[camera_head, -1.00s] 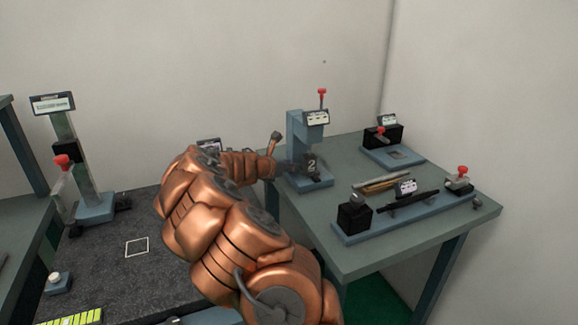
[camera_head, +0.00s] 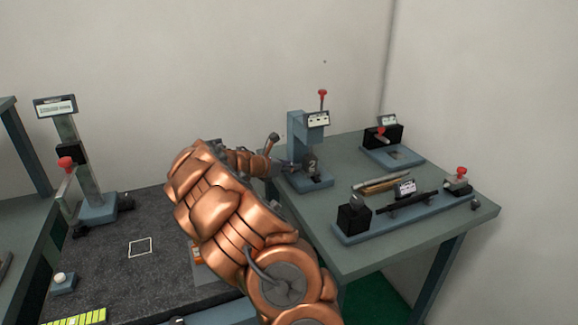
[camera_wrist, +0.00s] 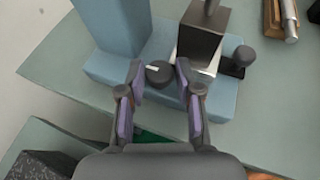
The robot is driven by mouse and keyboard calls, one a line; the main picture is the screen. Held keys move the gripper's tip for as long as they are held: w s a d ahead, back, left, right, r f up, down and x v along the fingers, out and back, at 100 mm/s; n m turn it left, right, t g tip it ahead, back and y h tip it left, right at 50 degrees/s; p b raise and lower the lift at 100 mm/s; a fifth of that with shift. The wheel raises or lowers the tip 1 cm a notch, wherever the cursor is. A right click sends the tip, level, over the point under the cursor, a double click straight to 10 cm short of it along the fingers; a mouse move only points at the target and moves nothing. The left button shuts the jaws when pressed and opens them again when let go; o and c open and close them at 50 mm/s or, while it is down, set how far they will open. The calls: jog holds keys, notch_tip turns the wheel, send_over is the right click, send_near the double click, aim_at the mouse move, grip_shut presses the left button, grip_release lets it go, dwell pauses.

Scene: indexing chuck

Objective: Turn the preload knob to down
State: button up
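A small dark round knob (camera_wrist: 158,76) with a white pointer line sits on the blue base of the indexing fixture (camera_wrist: 222,94). The pointer line lies roughly toward the left in the wrist view. I cannot read any label beside the knob. My gripper (camera_wrist: 159,66) is open, with one finger on each side of the knob; I cannot tell whether either finger touches it. In the head view the blue fixture (camera_head: 297,128) stands at the table's back left corner, and my gripper is small and partly hidden beside its left side.
A dark block (camera_wrist: 201,42) and a second black knob (camera_wrist: 241,57) stand just right of the fingers. The blue column (camera_wrist: 112,25) rises at the left. A long fixture (camera_head: 400,208) and brass-coloured bars (camera_head: 380,184) lie farther right on the table (camera_head: 345,153).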

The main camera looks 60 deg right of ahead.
jog(key=shift+r, duration=0.1)
jog(key=v, duration=1.2)
dwell(0.5)
